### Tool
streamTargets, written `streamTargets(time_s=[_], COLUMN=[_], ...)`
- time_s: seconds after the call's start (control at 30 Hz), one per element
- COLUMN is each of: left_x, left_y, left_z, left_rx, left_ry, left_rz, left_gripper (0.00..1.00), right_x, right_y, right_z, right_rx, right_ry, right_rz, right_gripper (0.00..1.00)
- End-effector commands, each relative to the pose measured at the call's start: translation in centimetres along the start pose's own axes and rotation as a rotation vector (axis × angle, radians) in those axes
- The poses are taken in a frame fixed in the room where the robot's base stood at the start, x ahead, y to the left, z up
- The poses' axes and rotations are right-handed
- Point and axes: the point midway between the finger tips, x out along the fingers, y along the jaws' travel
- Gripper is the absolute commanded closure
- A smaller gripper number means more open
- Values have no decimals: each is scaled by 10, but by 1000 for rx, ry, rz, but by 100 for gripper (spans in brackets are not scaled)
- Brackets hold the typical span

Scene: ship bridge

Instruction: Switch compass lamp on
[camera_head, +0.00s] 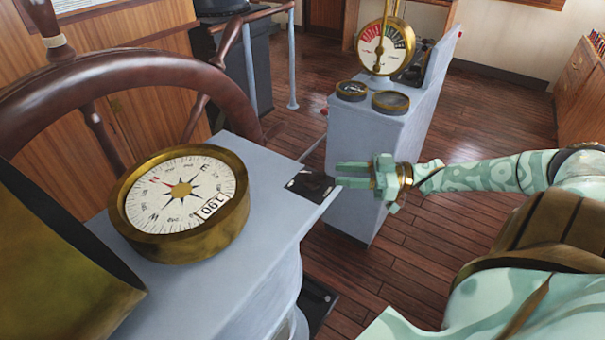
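The compass (182,200) is a brass-rimmed round dial with a white face, lying on the grey pedestal top (238,262) at the left. A small dark plate (310,186), perhaps the lamp switch, sits at the pedestal's right edge; its lever position is too small to tell. My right gripper (338,174) comes in from the right, level, with its fingertips right beside that plate. Its two pale green fingers are apart with nothing between them. Whether they touch the plate I cannot tell. No lamp glow shows on the compass. My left gripper is out of view.
A wooden ship's wheel (130,78) stands behind the compass. A large brass hood (50,270) fills the lower left. A grey telegraph stand (375,140) with a brass dial (386,46) rises behind my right gripper. The wooden floor (480,125) to the right is free.

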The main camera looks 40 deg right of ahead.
Motion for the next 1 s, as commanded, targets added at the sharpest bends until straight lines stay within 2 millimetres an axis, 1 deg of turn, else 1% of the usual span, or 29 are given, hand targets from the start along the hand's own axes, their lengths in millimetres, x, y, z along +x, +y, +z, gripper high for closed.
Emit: streamTargets(time_s=[0.03, 0.2, 0.3, 0.4, 0.57, 0.83, 0.93, 0.97, 1.0], left_x=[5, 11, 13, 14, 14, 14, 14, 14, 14], left_y=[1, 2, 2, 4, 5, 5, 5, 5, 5], left_z=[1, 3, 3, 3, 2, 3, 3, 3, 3], left_rx=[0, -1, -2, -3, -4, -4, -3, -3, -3], left_ry=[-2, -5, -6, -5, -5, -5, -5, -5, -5], left_rz=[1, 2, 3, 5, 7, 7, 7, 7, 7], left_gripper=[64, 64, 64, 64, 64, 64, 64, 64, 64], right_x=[15, 57, 76, 89, 99, 100, 100, 100, 100], right_y=[0, 0, 0, 0, 0, 0, 0, 0, 0], right_z=[2, 1, 0, 0, 0, 0, 0, 0, 0], right_rx=[-2, -2, -2, 0, -1, -1, -1, -1, -1], right_ry=[7, 6, 5, 2, 0, -2, -1, -1, -1], right_rz=[-1, 0, 1, 1, 1, 1, 2, 2, 2], right_gripper=[66, 66, 66, 66, 66, 66, 94, 100, 100])
